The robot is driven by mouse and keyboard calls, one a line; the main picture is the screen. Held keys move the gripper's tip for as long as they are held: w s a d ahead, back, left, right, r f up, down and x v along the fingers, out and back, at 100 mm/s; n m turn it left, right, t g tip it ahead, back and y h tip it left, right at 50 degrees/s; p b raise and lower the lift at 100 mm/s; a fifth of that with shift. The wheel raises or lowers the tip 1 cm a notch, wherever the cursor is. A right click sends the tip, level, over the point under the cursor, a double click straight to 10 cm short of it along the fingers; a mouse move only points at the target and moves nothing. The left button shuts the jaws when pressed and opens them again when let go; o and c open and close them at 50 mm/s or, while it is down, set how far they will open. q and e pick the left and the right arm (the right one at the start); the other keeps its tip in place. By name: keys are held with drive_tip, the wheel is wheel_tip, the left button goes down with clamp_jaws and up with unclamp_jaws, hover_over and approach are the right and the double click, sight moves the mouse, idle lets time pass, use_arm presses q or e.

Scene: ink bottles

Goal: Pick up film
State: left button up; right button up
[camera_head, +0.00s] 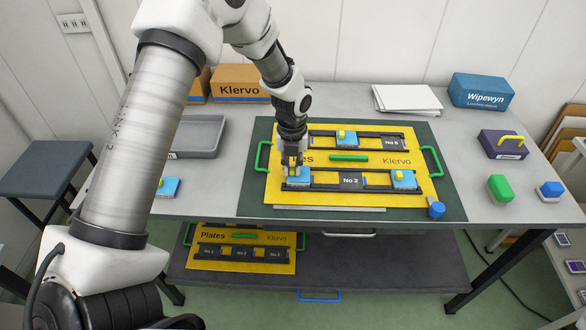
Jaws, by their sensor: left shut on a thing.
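My left gripper (293,163) reaches down over the left end of the lower dark rail on the yellow board (322,159). It is shut on a light-blue block (299,182), probably by its yellow knob, which the fingers mostly hide. The block is at the rail; I cannot tell whether it still touches it. Similar light-blue blocks with yellow knobs sit at the upper rail (346,139) and at the lower rail's right end (403,180). Nothing is legibly marked as film. My right gripper is not in view.
The board has green handles and lies on a dark green mat (452,205). A grey tray (200,136) and another light-blue block (168,187) are left. Green (500,188) and blue (551,191) blocks, a purple box (502,145) and a Wipewyn box (481,92) are right.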

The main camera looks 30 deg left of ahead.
sight(292, 169)
use_arm(q)
drive_tip(key=shift+r, duration=0.4)
wheel_tip(292, 169, up, 2)
drive_tip(key=shift+r+b, duration=0.15)
drive_tip(key=shift+b, duration=0.25)
drive_tip(key=s+d+r+b, duration=0.1)
drive_tip(key=s+d+b, duration=0.1)
drive_tip(key=s+d, duration=0.7)
drive_tip(key=s, duration=0.3)
drive_tip(key=shift+s+d+r, duration=0.2)
drive_tip(key=shift+s+d, duration=0.15)
drive_tip(key=shift+d, duration=0.05)
